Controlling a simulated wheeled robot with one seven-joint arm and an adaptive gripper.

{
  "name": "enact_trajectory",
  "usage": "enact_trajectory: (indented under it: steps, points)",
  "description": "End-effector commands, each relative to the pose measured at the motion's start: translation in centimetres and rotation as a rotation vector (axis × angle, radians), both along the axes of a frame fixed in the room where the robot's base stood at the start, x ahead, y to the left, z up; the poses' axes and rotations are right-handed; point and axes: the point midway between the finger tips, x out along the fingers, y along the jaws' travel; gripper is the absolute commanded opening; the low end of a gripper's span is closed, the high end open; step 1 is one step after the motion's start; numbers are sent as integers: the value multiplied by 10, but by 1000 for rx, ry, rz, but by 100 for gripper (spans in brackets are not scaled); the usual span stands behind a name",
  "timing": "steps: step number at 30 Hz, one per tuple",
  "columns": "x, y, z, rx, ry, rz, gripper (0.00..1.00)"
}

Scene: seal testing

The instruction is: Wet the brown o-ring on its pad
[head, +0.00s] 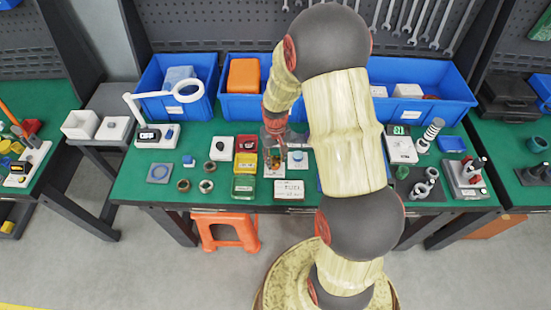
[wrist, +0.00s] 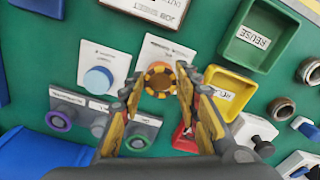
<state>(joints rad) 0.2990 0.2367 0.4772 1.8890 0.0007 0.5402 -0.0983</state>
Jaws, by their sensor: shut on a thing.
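The brown o-ring (wrist: 160,78) shows in the wrist view as a dark brown and orange ring between my fingertips. My gripper (wrist: 161,82) is shut on it, one yellow finger on each side. The ring is over a white card (wrist: 152,48) that carries its pad; the pad is mostly hidden by the ring, and I cannot tell whether they touch. In the head view my gripper (head: 274,153) is low over this card (head: 273,174), and the ring is too small to make out. A second white card (wrist: 90,58) with a light blue round pad (wrist: 98,80) stands beside it.
Green (wrist: 258,35), yellow (wrist: 230,75) and red (wrist: 185,135) trays stand close by. Grey holders carry a purple ring (wrist: 58,121) and a green ring (wrist: 138,142). A job sheet (head: 289,189) lies at the table's front edge. Blue bins (head: 420,110) line the back.

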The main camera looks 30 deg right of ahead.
Motion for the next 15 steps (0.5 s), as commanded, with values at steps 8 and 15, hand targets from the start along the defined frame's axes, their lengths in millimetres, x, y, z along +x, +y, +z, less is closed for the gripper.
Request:
enact_trajectory:
  steps: [8, 15]
  points:
    - [0, 0, 21, 0, -1, 0, 18]
    - [1, 0, 36, 0, -2, 0, 18]
